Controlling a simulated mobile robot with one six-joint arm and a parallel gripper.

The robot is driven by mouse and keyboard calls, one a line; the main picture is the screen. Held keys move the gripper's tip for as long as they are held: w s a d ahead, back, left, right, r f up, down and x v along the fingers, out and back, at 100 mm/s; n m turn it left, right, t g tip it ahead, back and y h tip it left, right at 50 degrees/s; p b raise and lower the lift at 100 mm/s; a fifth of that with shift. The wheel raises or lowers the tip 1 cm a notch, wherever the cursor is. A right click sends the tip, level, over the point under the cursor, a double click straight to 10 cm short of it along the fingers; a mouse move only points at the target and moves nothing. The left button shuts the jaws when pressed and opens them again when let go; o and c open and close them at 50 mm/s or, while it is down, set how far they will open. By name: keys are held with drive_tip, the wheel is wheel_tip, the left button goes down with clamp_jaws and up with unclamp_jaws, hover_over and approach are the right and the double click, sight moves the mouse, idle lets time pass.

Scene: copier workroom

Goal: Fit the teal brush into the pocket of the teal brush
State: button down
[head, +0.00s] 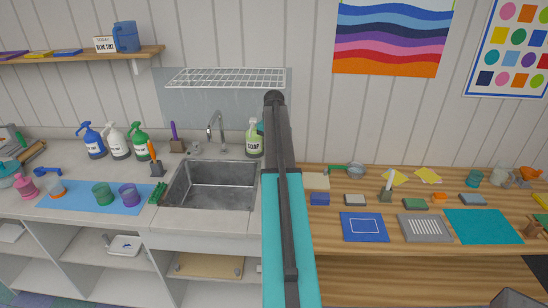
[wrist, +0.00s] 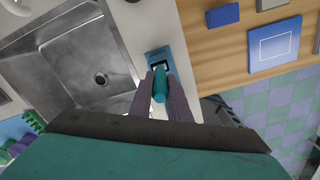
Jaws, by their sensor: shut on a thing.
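In the wrist view, my gripper (wrist: 160,82) is shut on the teal brush (wrist: 160,92), with one grey finger on each side of its handle. The pocket is a dark opening in a small blue-teal block (wrist: 153,53) on the pale counter strip between the sink and the wooden top. The brush lines up with the opening in this view. The brush's far end is hard to make out, so I cannot tell whether it is inside the pocket or above it. In the head view my arm hides the gripper, the brush and the block.
The wooden top (head: 335,250) on the right holds a blue square mat (head: 364,227) and several small blocks. A blue block (wrist: 222,15) shows near the pocket.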

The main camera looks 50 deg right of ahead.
drive_tip(key=shift+f+b, duration=0.35)
drive_tip(key=shift+f, duration=0.7)
drive_tip(key=c, duration=1.6)
unclamp_jaws()
drive_tip(key=shift+r, duration=0.2)
wheel_tip(320, 180, up, 13)
drive_tip(key=b, duration=0.4)
drive_tip(key=shift+f, duration=0.2)
drive_tip(key=shift+r, duration=0.45)
drive_tip(key=shift+s, duration=0.1)
